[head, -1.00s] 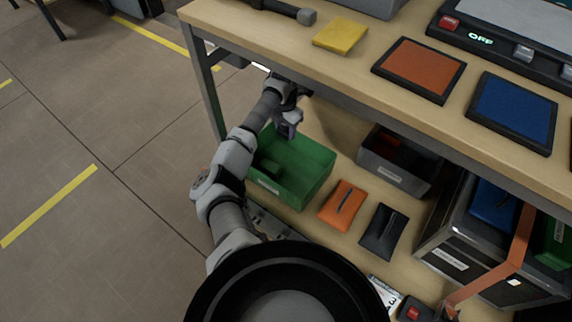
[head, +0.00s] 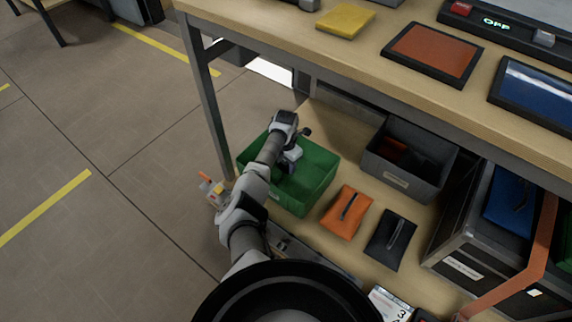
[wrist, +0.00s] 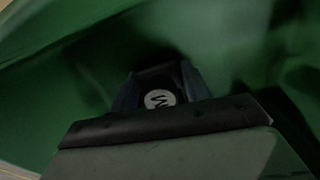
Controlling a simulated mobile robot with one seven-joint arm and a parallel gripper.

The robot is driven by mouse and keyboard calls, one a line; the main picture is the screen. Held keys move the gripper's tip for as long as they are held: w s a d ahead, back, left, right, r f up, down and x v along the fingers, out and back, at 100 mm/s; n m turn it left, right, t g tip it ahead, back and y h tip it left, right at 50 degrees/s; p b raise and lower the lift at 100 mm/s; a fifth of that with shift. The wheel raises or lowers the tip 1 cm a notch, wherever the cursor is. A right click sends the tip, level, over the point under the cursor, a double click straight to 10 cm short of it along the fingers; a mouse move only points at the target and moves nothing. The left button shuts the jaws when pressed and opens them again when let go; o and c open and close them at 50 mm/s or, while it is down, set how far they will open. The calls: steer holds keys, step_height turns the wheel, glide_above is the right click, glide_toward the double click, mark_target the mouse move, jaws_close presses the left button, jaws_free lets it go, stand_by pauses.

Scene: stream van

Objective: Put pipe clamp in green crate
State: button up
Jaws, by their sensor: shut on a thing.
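The green crate (head: 320,187) stands on the lower shelf under the bench, and its green walls fill the wrist view (wrist: 240,40). My gripper (head: 289,163) reaches down into the crate's opening from above. In the wrist view my gripper (wrist: 160,85) is shut on a small dark thing with a round white letter mark, the pipe clamp (wrist: 158,99). In the head view the arm and gripper hide the clamp. Whether it touches the crate floor I cannot tell.
A grey bin (head: 395,182) stands right of the crate. Orange (head: 345,213) and black (head: 390,238) pouches lie in front of it. A large dark case (head: 455,265) is at the right. The bench top (head: 380,65) overhangs the shelf, with a leg (head: 207,100) at the left.

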steer(key=shift+r, duration=0.1)
steer(key=shift+f, duration=0.2)
steer(key=o, duration=1.2)
steer(key=shift+r, duration=0.15)
step_height(320, 180, up, 12)
steer(key=p, duration=0.5)
